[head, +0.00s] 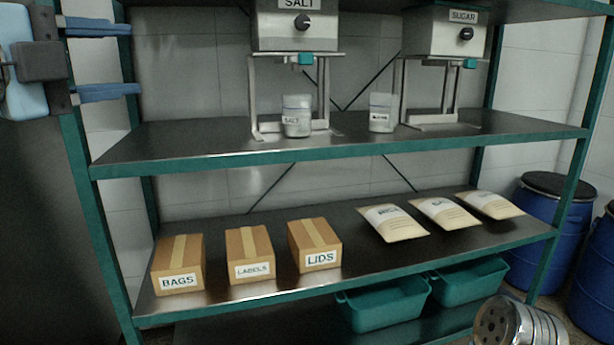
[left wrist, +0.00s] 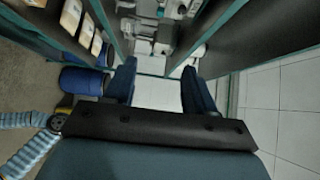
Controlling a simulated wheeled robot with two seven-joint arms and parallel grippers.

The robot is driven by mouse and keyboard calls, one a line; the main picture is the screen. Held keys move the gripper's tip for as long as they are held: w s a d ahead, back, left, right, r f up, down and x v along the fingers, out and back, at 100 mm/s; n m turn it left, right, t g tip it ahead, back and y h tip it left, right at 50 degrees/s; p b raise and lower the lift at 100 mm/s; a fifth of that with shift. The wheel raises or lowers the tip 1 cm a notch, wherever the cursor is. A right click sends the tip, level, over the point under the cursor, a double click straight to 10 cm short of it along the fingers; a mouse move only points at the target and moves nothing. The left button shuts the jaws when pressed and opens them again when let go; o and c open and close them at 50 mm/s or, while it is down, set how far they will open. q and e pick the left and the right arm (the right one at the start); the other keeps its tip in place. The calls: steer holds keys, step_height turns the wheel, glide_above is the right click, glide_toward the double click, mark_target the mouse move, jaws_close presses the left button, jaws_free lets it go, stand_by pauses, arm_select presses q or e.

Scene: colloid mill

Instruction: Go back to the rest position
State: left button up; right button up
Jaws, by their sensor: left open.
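My left gripper (head: 112,60) is at the top left of the head view, beside the shelf rack's left post. Its two blue fingers are spread apart with nothing between them. In the left wrist view the fingers of this gripper (left wrist: 160,88) are also apart, with the rack and white wall tiles beyond. My right gripper is not in view.
The rack's upper shelf (head: 210,140) holds SALT (head: 295,28) and SUGAR (head: 445,32) dispensers and two jars. Its lower shelf (head: 365,262) holds boxes and packets. Teal bins (head: 385,305) sit underneath. Blue drums (head: 545,225) and a perforated metal cylinder (head: 515,322) are at right.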

arm_select(q)
steer(key=w+d+f+n+g+y, duration=0.1)
steer(key=w+d+f+n+g, duration=0.15)
steer(key=w+f, duration=0.65)
steer(key=w+d+f+n+g+y, duration=0.1)
steer(key=w+d+f+n, duration=0.25)
steer(key=w+f, duration=0.45)
steer(key=w+d+f+n+g+y, duration=0.1)
steer(key=f+n, duration=0.1)
steer(key=f, duration=0.8)
steer(key=w+d+f+n+g, duration=0.1)
steer(key=f+n, duration=0.1)
steer(key=f, duration=0.8)
steer(key=w+d+f+n+g+y, duration=0.1)
steer(key=f+n+g, duration=0.1)
steer(key=f, duration=0.8)
steer(key=s+f+n+g+y, duration=0.15)
steer(key=s+f+n, duration=0.3)
steer(key=f, duration=0.85)
steer(key=s+f+n+g+h, duration=0.1)
steer(key=s+f+n+g, duration=0.15)
steer(key=s+f, duration=0.7)
steer(key=s+d+f+n+g, duration=0.1)
steer(key=s+f+n+g, duration=0.2)
steer(key=s+f, duration=1.1)
steer(key=f+n, duration=0.1)
steer(key=n, duration=0.2)
steer(key=shift+f+n, duration=0.3)
